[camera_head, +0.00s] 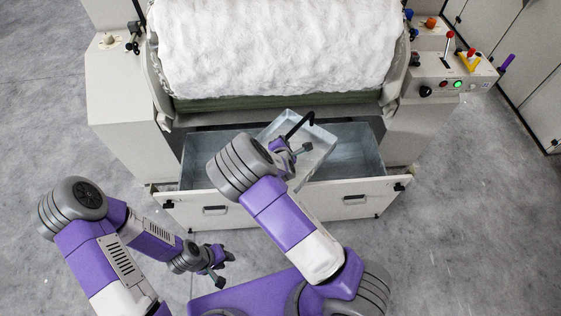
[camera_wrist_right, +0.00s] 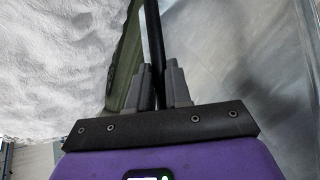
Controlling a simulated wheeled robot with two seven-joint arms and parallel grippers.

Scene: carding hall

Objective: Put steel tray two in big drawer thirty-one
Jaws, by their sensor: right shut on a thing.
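The steel tray (camera_head: 319,150), a shallow light-grey metal tray with a black bar-like handle, is tilted in the picture over the open drawer (camera_head: 352,198). I cannot tell whether it touches the drawer floor. My right gripper (camera_head: 300,147) is shut on the tray's black handle; in the right wrist view the black bar (camera_wrist_right: 153,35) stands between its fingers (camera_wrist_right: 158,85). The drawer has a beige front and grey metal inside; my right arm hides part of it. My left gripper (camera_head: 226,270) is open and empty, low in front of the drawer. No number is readable.
A carding machine with a wide white fibre roll (camera_head: 275,45) stands above and behind the drawer. A control panel (camera_head: 455,72) with knobs and a green light is on the right. Grey floor (camera_head: 480,220) is free at the right and left.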

